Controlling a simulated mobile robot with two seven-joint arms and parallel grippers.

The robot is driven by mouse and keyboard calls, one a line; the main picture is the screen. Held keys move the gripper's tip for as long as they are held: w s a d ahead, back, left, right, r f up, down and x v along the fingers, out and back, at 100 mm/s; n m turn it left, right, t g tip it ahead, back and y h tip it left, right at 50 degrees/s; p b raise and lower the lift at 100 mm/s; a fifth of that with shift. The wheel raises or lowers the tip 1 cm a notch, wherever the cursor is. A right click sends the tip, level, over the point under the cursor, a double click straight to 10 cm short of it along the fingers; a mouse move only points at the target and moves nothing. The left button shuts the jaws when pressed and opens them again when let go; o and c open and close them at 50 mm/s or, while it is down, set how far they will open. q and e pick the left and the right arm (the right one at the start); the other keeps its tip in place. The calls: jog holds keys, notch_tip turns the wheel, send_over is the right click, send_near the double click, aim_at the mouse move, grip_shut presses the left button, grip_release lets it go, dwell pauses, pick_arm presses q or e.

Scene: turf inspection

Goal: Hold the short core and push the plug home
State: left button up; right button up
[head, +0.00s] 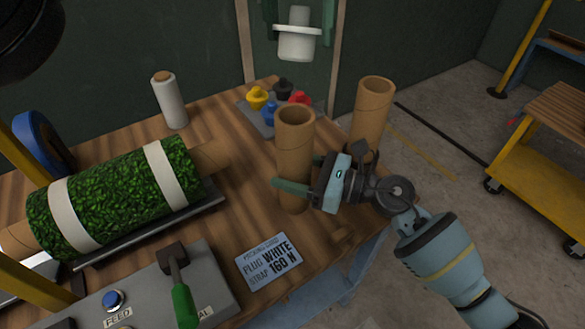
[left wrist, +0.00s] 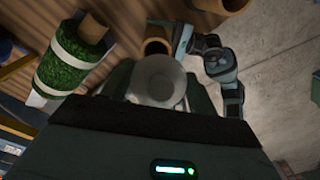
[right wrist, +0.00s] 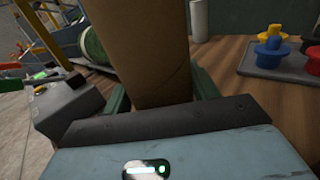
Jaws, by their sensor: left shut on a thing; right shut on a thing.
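In the head view the plug appears above and behind the short core; in the left wrist view the plug (left wrist: 156,82) partly overlaps the core's open mouth (left wrist: 157,46). The short brown cardboard core (head: 295,150) stands upright on the table with its top open. My right gripper (head: 293,188) is shut around its lower part from the right. The core also fills the middle of the right wrist view (right wrist: 155,50).
A second cardboard core (head: 373,110) stands behind right. Yellow, black, blue and red plugs sit on a grey tray (head: 251,116). A turf roll (head: 110,195) with white straps lies left. A card (head: 268,262) reads plug white, strap 160 N. A control box (head: 150,290) is in front.

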pick_arm(q)
send_over(295, 107)
notch_tip(295, 107, down, 8)
jog(key=shift+s+d, duration=0.25)
jog(key=shift+s, duration=0.15)
dwell(0.8)
jog(key=shift+r, duration=0.15)
dwell(0.4)
jog(key=shift+s+a+m+t+h, duration=0.1)
jog(key=shift+s+m+t+h, duration=0.3)
jog(key=shift+t, duration=0.65)
jog(key=shift+s+a+m+t+h, duration=0.15)
jog(key=shift+s+t+h, duration=0.3)
jog(key=shift+t, duration=0.6)
jog(key=shift+f, duration=1.7)
jog(key=shift+s+f, duration=0.1)
jog(key=shift+f, duration=0.75)
jog(key=shift+c, duration=0.4)
jog(key=shift+r, duration=0.1)
jog(key=o, duration=1)
jog(key=shift+o, duration=0.8)
jog(key=shift+r, duration=0.15)
